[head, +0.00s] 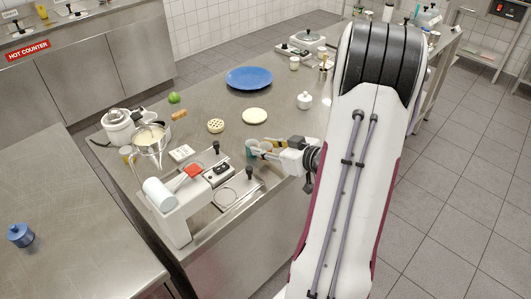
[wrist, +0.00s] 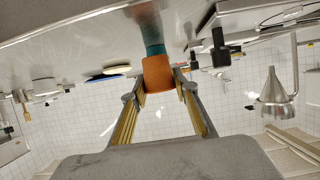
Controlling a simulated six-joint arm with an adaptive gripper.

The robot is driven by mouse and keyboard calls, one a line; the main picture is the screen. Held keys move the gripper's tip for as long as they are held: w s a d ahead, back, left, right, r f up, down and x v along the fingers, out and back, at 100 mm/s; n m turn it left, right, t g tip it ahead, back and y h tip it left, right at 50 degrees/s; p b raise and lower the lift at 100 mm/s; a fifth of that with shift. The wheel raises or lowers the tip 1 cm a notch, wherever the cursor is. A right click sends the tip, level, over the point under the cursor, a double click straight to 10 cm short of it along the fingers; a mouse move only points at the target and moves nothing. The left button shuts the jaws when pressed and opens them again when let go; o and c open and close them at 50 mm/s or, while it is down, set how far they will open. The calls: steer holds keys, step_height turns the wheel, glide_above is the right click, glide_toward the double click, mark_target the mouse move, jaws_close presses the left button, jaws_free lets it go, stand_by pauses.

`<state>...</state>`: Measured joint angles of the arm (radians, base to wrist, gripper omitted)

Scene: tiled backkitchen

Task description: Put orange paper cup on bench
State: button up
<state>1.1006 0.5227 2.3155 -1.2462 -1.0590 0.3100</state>
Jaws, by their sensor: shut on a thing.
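The orange paper cup (wrist: 157,74) sits between the two fingertips of my gripper (wrist: 158,88) in the wrist view, and the fingers are shut on it. A teal cup-like thing (wrist: 153,48) shows right past the orange cup, toward the bench; I cannot tell whether the two touch. In the head view my gripper (head: 262,148) reaches left over the near right part of the steel bench (head: 215,105), with the teal thing (head: 250,148) at its tip. Orange is hard to make out there. The gap between cup and bench top cannot be judged.
A pale round plate (head: 254,116), a blue plate (head: 249,77) and a small white pot (head: 304,100) lie farther back. Bare bench shows between them.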

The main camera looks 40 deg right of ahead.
steer(key=shift+f, duration=1.1)
steer(key=shift+f, duration=0.15)
steer(key=o, duration=1.1)
steer(key=shift+r, duration=0.2)
steer(key=shift+v, duration=6)
steer(key=shift+f, duration=0.1)
